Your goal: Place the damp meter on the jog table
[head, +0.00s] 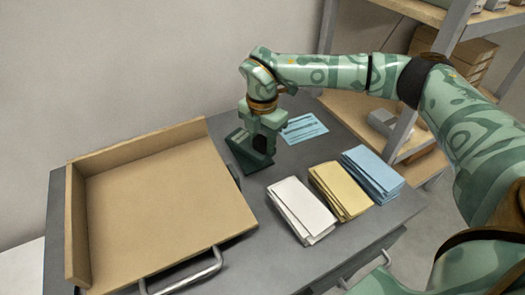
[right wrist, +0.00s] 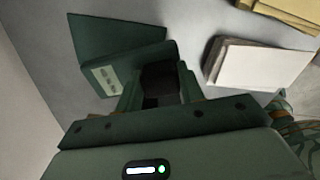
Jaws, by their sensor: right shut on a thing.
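The damp meter (head: 246,155) appears to be the dark green wedge-shaped body on or just over the grey cabinet top, right of the jog table. It also shows in the right wrist view (right wrist: 125,42), with a pale label on its face. My right gripper (head: 263,138) comes down over it from above and is shut on a dark block that seems to be part of it. I cannot tell whether its base touches the top. The jog table (head: 155,200) is a tan, empty board with raised walls at its back and left. My left gripper is not in view.
White (head: 301,209), yellow (head: 340,190) and blue (head: 373,173) paper stacks stand to the right. A blue printed sheet (head: 304,128) lies behind the meter. A metal handle (head: 185,280) fronts the jog table. A shelf (head: 360,113) with boxes stands at the right.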

